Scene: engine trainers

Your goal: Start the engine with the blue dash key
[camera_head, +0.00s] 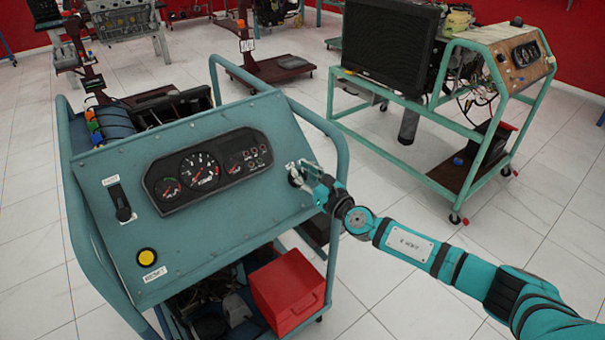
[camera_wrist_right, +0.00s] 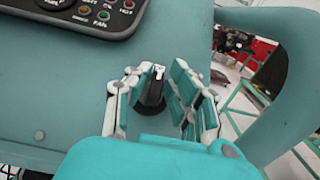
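The teal engine panel (camera_head: 110,245) fills the left of the head view. The ignition key switch (camera_wrist_right: 152,97) is black with a pale top and stands up near the panel's right edge; I see no clear blue on it. My right gripper (camera_head: 303,174) is at this switch and hides most of it in the head view. In the right wrist view, the right gripper (camera_wrist_right: 157,80) has its fingers apart on both sides of the switch, with small gaps visible. My left gripper is not in view.
The gauge cluster (camera_head: 207,170) lies left of the switch. A black lever (camera_head: 121,202) and a yellow button (camera_head: 147,257) are farther left. A teal tube frame (camera_head: 338,150) curves close beside my right gripper. A red box (camera_head: 288,290) sits below.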

